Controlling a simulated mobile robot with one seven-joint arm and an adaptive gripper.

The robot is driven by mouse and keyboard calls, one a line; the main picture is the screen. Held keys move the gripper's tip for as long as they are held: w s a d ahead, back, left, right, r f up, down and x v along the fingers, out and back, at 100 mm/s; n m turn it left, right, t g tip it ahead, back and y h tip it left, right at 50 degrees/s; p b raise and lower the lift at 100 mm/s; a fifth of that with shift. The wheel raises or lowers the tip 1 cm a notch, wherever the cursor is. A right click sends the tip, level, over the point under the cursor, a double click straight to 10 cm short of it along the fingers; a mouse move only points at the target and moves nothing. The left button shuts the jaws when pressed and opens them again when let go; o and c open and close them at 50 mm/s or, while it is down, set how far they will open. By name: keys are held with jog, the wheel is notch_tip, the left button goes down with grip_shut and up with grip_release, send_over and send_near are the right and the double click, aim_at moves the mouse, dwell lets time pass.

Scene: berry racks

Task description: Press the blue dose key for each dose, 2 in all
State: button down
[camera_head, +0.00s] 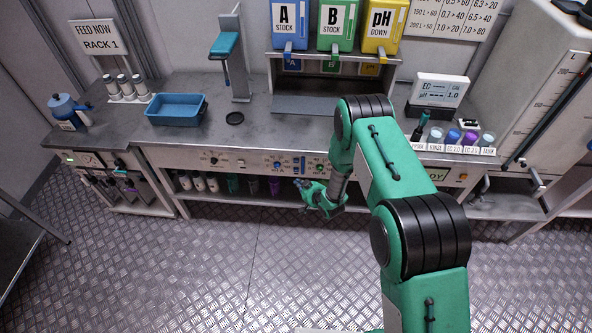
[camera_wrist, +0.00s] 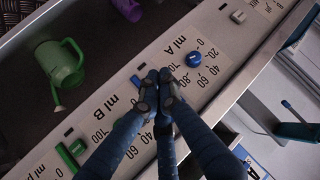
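The dose panel (camera_head: 235,161) runs along the front edge of the bench. In the wrist view the A section has a round blue knob (camera_wrist: 195,59) on a scale marked ml A, with the blue dose key (camera_wrist: 137,82) beside that scale. The B section has a green knob (camera_wrist: 77,147) and a green key (camera_wrist: 65,157). My gripper (camera_wrist: 158,88) has its fingertips together, with nothing seen between them. The tips appear just right of the blue key in the picture and may hide part of it; I cannot tell if they touch. The gripper (camera_head: 306,187) also shows in front of the panel in the head view.
A green watering can (camera_wrist: 60,65) and a purple one (camera_wrist: 127,9) are on the shelf below. Stock jugs A (camera_head: 291,18), B (camera_head: 337,20) and pH down (camera_head: 383,22) stand above the bench. A blue tray (camera_head: 176,106) sits at left. The floor in front is clear.

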aim_at(296, 170)
jog(key=shift+y, duration=0.4)
jog(key=s+f, duration=0.1)
jog(key=f, duration=0.1)
jog(key=s+a+f, duration=0.1)
jog(key=shift+s+a+f+p, duration=0.2)
jog(key=shift+s+f+p, duration=0.15)
jog(key=shift+s+f, duration=0.05)
jog(key=shift+w, duration=0.1)
jog(key=w+b, duration=0.2)
jog(key=w, duration=0.6)
jog(key=shift+w, duration=0.3)
jog(key=shift+w+b, duration=0.9)
jog(key=shift+b, duration=0.05)
dwell(2.1)
jog(key=shift+s, duration=0.9)
dwell(0.3)
